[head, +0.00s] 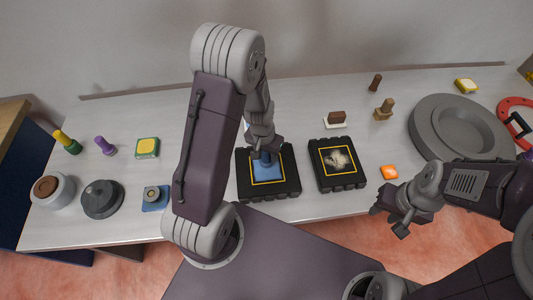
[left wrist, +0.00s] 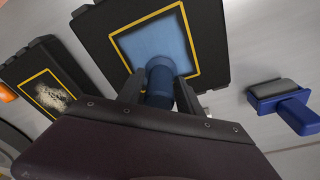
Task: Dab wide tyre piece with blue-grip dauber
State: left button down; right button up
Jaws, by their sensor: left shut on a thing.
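My left gripper (head: 264,148) is shut on the blue-grip dauber, whose dark blue cylinder (left wrist: 159,82) stands between the fingers in the left wrist view. The dauber is over the blue panel (left wrist: 150,45) of a black, tread-edged block (head: 254,190). A yellow line frames that panel. Its lower end appears at the panel; contact cannot be told. A second black block (head: 322,183) with a pale smudge inside a yellow frame lies to the right. Which block is the wide tyre piece is not clear. My right gripper (head: 388,214) is open and empty, near the front edge.
An orange piece (head: 389,172) lies right of the blocks, and a large grey round dish (head: 460,130) behind it. Yellow-green (head: 148,148) and blue (head: 155,198) pads and a dark round lid (head: 102,199) stand left. A blue-handled tool (left wrist: 296,111) lies beside the panelled block.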

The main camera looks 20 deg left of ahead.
pick_arm(q)
jog(key=shift+w+a+r, duration=0.1)
jog(key=shift+w+a, duration=0.25)
jog(key=shift+w, duration=0.05)
jog(key=shift+w+a, duration=0.2)
jog(key=shift+w, duration=0.05)
jog(key=shift+s+d, duration=0.55)
jog(key=shift+s, duration=0.25)
jog(key=shift+w+a, duration=0.55)
jog(key=shift+w, duration=0.3)
jog(key=shift+s+d, duration=0.1)
jog(key=shift+s, duration=0.05)
jog(key=shift+s+d, duration=0.45)
jog(key=shift+s, duration=0.25)
